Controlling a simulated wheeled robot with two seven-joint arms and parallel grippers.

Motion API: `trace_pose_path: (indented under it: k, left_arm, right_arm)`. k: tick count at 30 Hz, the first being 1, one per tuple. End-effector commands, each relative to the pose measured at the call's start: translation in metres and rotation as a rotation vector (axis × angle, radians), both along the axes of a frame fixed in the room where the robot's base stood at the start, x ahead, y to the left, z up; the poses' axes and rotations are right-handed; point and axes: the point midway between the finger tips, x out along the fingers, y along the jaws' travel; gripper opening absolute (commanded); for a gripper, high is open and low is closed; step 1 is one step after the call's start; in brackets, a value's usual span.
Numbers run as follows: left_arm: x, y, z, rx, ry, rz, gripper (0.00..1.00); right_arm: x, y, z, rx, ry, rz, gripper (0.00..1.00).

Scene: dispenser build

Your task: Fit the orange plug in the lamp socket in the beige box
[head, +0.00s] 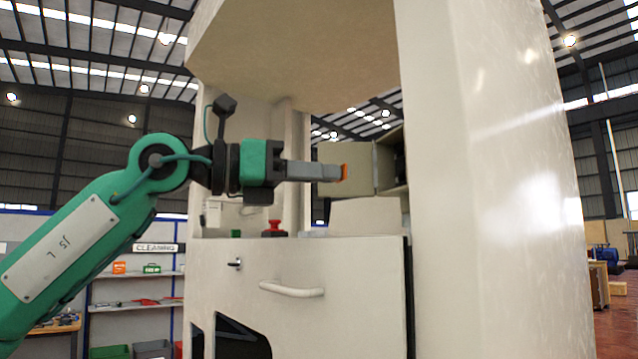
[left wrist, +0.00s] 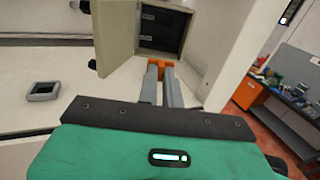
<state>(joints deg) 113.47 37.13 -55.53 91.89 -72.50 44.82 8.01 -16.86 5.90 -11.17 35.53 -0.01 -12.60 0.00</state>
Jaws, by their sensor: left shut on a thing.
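My left gripper (head: 332,172) is shut on the orange plug (head: 344,172), which sticks out just past the grey fingertips. In the left wrist view the orange plug (left wrist: 160,62) is between the tips of my left gripper (left wrist: 161,74). The beige box (head: 386,165) is beyond the plug, with a panel in front that looks like its open door (head: 345,155). In the left wrist view the beige box (left wrist: 190,62) is open, with dark fittings inside. The plug appears at its near lower edge; I cannot tell whether they touch. I cannot make out the lamp socket clearly. My right gripper is out of view.
The box is in a recess of a large cream machine (head: 490,180), with an overhang above and a wide pillar at right. Below are a cabinet door with a handle (head: 291,289) and a red button (head: 273,228). A grey square frame (left wrist: 43,91) lies left of the gripper.

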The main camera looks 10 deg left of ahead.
Motion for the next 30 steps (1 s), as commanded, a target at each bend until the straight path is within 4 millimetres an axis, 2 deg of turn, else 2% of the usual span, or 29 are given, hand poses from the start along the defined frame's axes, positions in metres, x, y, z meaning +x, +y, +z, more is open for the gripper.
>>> trace_pose_path:
  k: [2, 9, 12, 24, 30]
  left_arm:
    - [0.0, 0.0, 0.002, -0.002, -0.001, 0.002, 0.0]
    - [0.007, -0.015, 0.002, 0.0, -0.001, 0.001, 0.0]
    - [0.011, -0.025, 0.002, 0.001, 0.0, 0.0, 0.0]
    - [0.029, -0.061, 0.002, 0.0, 0.001, 0.001, 0.0]
    - [0.036, -0.078, -0.001, 0.0, 0.001, -0.001, 0.0]
  right_arm:
    - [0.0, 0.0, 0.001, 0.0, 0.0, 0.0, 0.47]
    - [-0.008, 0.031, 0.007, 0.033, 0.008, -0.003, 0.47]
    - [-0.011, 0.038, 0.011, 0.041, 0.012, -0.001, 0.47]
    - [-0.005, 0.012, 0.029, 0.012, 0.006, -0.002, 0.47]
    - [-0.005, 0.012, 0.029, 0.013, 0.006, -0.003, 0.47]
